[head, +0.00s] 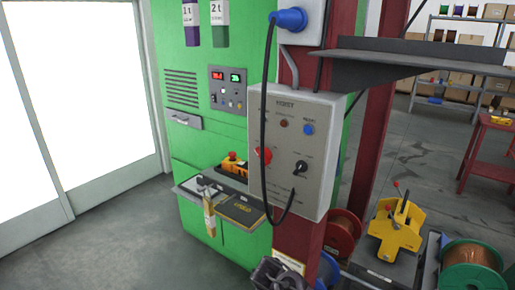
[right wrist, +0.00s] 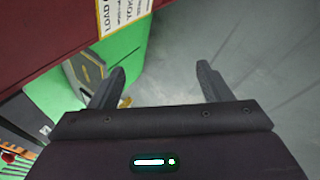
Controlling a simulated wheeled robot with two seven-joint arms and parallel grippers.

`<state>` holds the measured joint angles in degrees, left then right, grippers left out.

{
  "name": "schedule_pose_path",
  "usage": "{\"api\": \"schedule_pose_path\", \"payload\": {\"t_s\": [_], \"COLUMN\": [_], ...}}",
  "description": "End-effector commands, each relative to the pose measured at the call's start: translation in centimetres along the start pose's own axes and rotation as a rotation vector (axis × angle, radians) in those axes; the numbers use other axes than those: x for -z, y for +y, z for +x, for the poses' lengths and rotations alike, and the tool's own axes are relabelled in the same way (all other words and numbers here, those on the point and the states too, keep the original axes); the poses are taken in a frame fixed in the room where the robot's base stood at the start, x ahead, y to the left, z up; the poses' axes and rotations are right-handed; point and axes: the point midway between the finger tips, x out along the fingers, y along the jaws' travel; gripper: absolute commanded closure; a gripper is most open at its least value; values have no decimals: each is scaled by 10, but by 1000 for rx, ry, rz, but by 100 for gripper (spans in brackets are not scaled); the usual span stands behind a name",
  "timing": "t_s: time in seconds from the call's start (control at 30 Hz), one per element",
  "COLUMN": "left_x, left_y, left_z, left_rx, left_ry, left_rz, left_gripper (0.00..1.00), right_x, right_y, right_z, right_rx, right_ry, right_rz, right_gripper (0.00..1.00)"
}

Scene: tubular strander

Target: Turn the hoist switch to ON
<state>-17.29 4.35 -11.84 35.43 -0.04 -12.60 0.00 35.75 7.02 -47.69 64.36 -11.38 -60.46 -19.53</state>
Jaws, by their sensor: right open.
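The grey hoist box (head: 322,150), headed HOIST, is mounted on a dark red column in the head view. Its black rotary switch (head: 301,168) is at the lower right of the front face; its labels are too small to read. A red button (head: 264,155) is to its left and a blue one (head: 308,130) above. A black cable hangs in front of the box, left of the switch. My right gripper (right wrist: 161,75) is open and empty in the right wrist view. A dark part of that arm seems to show low in the head view, below the box. My left gripper is out of view.
A dark shelf (head: 420,62) juts out to the right above the box. A green cabinet (head: 172,100) with a small ledge (head: 192,187) stands left. Spools and a yellow fixture (head: 396,232) are at lower right. Grey floor lies beyond.

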Motion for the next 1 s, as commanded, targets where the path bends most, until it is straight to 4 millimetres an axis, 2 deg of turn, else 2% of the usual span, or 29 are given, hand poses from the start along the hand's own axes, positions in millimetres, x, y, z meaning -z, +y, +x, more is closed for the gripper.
{"api": "schedule_pose_path", "payload": {"t_s": [0.03,0.1,0.13,0.2,0.3,0.4,0.5,0.6,1.0], "left_x": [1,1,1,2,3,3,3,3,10], "left_y": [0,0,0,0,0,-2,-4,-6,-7], "left_z": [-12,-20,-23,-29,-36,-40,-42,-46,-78], "left_rx": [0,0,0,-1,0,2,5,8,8], "left_ry": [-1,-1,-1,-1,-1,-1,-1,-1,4], "left_rz": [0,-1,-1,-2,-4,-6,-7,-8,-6], "left_gripper": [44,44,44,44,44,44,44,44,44], "right_x": [27,53,61,77,89,94,95,94,85], "right_y": [55,105,122,156,186,202,210,216,255], "right_z": [-51,-110,-134,-189,-252,-295,-318,-323,-281], "right_rx": [-92,-202,-248,-350,-471,-554,-600,-615,-613], "right_ry": [-16,-72,-101,-176,-287,-376,-433,-456,-455], "right_rz": [-115,-269,-330,-452,-582,-661,-703,-717,-715], "right_gripper": [28,28,28,28,28,28,28,28,28]}}
